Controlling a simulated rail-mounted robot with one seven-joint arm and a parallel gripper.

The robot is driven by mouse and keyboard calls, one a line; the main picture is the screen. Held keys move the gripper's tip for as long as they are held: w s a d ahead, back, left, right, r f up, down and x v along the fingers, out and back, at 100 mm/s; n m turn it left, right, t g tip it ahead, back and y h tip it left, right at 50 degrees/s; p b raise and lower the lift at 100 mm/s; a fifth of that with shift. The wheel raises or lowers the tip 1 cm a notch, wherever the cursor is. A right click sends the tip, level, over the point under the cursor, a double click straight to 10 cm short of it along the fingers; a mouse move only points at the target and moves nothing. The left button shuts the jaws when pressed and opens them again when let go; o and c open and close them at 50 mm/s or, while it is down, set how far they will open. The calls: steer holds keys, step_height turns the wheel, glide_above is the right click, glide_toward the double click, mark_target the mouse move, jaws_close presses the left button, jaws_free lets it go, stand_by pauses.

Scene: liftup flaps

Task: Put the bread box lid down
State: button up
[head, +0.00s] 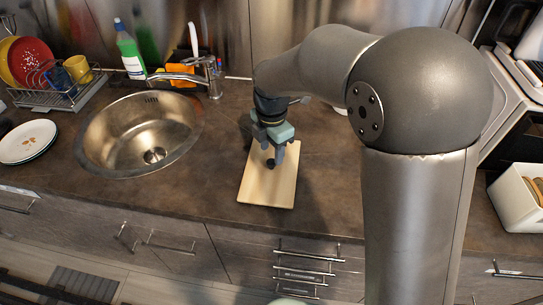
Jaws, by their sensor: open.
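A white box (516,213) with bread-like pieces inside stands at the right edge of the head view, partly cut off. I take it for the bread box; its top looks open there, and I cannot make out its lid. My gripper (272,158) points down over a wooden cutting board (267,190), left of my arm and well away from the white box. It is open, with nothing visible held in it. My arm hides the counter between the gripper and the box.
A round sink (120,135) with a faucet (185,76) lies left. A green bottle (130,52), a dish rack (50,98) and white plates (27,141) are around it. A white appliance (515,75) stands back right. The counter (215,185) between sink and board is clear.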

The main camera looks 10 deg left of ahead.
mark_target(272, 162)
step_height(272, 162, up, 8)
steer(key=s+d+m, duration=0.3)
steer(key=d+m, duration=0.5)
steer(key=d, duration=0.3)
steer(key=s+d+f+m, duration=0.2)
steer(key=s+d+m, duration=0.5)
steer(key=m, duration=0.3)
steer(key=s+d+f+m, duration=0.2)
steer(key=s+d+m, duration=0.6)
steer(key=m, duration=0.1)
steer(key=shift+s+d+f+m, duration=0.3)
steer(key=shift+s+f+m, duration=0.05)
steer(key=shift+m, duration=0.05)
